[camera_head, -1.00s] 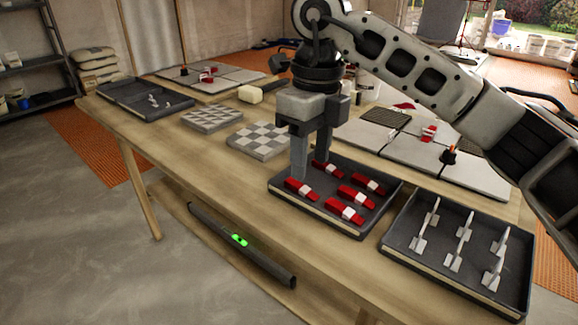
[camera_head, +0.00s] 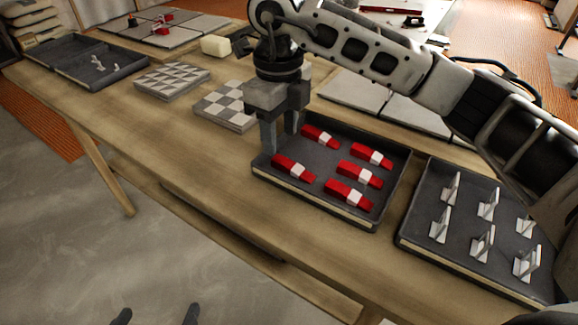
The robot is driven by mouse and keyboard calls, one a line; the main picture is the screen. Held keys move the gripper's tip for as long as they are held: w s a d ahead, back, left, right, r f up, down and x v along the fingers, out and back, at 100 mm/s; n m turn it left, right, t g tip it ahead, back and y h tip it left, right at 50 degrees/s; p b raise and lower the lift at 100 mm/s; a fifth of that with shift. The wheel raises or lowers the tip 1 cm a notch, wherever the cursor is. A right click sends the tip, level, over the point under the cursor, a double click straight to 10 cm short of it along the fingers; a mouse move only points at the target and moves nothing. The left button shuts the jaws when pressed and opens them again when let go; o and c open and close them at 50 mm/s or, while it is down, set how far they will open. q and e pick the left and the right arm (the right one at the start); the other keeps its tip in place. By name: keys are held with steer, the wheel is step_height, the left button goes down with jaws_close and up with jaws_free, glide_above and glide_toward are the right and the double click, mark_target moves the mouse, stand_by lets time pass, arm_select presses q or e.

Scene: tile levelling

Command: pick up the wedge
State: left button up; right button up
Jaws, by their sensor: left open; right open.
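Several red wedges with white bands lie in a dark tray (camera_head: 330,212) on the wooden table. The nearest-left wedge (camera_head: 293,168) lies closest to my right gripper; others are the back wedge (camera_head: 320,137), the right wedge (camera_head: 372,155), the middle wedge (camera_head: 360,174) and the front wedge (camera_head: 348,195). My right gripper (camera_head: 280,140) is open and empty, pointing down at the tray's back-left corner, left of the wedges. Its fingertips look apart from them; their exact height is unclear. Only two dark fingertips of my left gripper (camera_head: 156,315) show at the bottom edge, apart and empty over the floor.
A tray of grey T-shaped clips (camera_head: 404,240) stands to the right. Patterned tile samples (camera_head: 172,81) and (camera_head: 228,106) lie left of the gripper. Divided dark trays (camera_head: 100,70) and large grey tiles (camera_head: 352,90) are farther back. The table's front left is clear.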

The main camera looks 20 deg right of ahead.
mark_target(282, 160)
steer(key=f, duration=0.5)
steer(key=shift+w+d+f, duration=0.15)
steer(key=shift+w+f, duration=0.05)
steer(key=shift+f, duration=0.2)
steer(key=c, duration=1)
